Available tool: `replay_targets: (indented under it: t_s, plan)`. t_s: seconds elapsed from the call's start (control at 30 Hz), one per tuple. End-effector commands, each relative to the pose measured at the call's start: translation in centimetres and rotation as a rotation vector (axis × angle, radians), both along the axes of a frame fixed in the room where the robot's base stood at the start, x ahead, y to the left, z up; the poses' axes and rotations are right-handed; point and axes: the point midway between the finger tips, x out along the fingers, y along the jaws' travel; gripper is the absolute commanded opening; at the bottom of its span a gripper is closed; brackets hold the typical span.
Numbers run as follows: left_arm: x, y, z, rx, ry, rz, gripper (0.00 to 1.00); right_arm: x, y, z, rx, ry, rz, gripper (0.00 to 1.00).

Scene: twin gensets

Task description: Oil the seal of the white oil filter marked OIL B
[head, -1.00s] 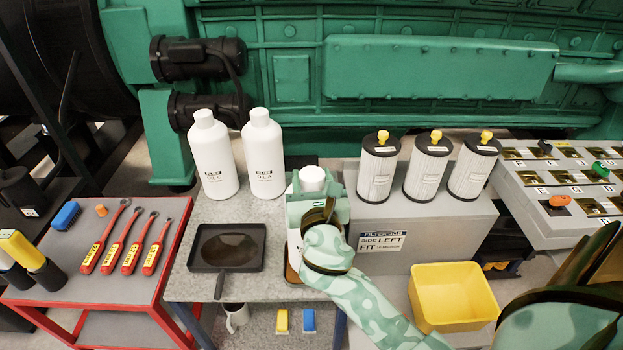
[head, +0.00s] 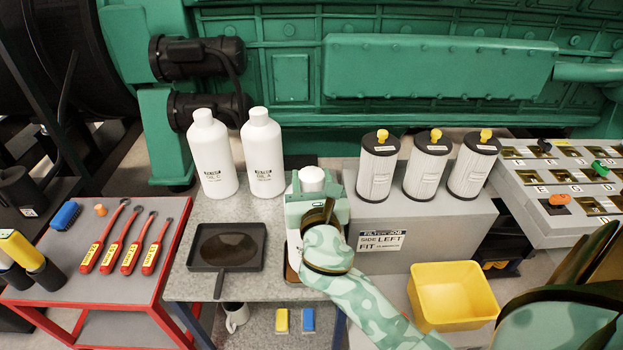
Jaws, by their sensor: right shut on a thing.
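Two more white bottle-shaped things stand upright at the back of the table, the left one (head: 212,160) and the right one (head: 262,158). Their labels begin with FILTER, but OIL B cannot be made out. A black square pan (head: 196,262) with dark oil in it lies left of my gripper. My left gripper is not in view.
A red-framed bench (head: 140,262) with several red-handled tools is at left. A grey box (head: 420,240) carries three pleated filters with yellow knobs. A yellow bin (head: 452,318) is at lower right. The grey table (head: 270,215) has some bare room behind the pan.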

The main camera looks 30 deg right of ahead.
Motion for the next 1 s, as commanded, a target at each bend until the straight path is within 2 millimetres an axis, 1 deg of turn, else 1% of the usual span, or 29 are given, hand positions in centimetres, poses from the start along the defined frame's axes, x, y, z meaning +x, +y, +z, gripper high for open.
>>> replay_targets:
  t_s: [1.0]
  plan:
    - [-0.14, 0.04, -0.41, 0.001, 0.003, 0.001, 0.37, 0.02, -0.01, -0.59, -0.001, -0.004, 0.000, 0.00]
